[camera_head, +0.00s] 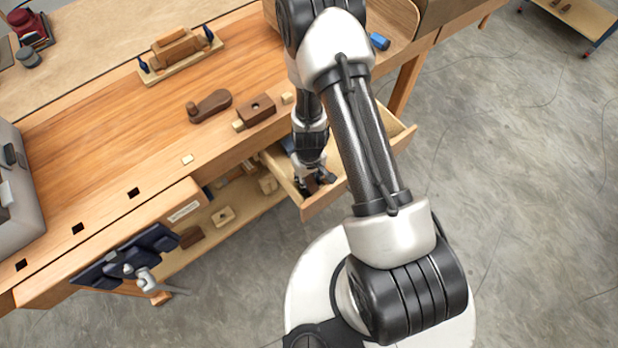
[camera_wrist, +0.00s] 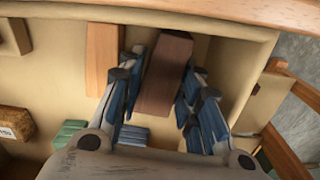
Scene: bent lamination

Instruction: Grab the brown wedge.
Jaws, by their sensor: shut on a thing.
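The brown wedge (camera_wrist: 165,72) is a long dark brown block, seen in the wrist view between the fingers of my gripper (camera_wrist: 164,84). The blue-padded fingers are shut on its two sides, and its far end sticks out beyond the fingertips. The wedge lies within the open drawer (camera_head: 325,199); I cannot tell whether it touches the drawer floor. In the head view my gripper (camera_head: 312,180) reaches down into this drawer, and my arm hides much of it.
In the wrist view an orange-brown wooden block (camera_wrist: 102,55) stands left of the wedge. A green block (camera_wrist: 67,134) and a labelled brown block (camera_wrist: 15,123) lie farther left. The drawer walls are close around my gripper. The workbench (camera_head: 110,130) holds a wooden plane-like block (camera_head: 256,108).

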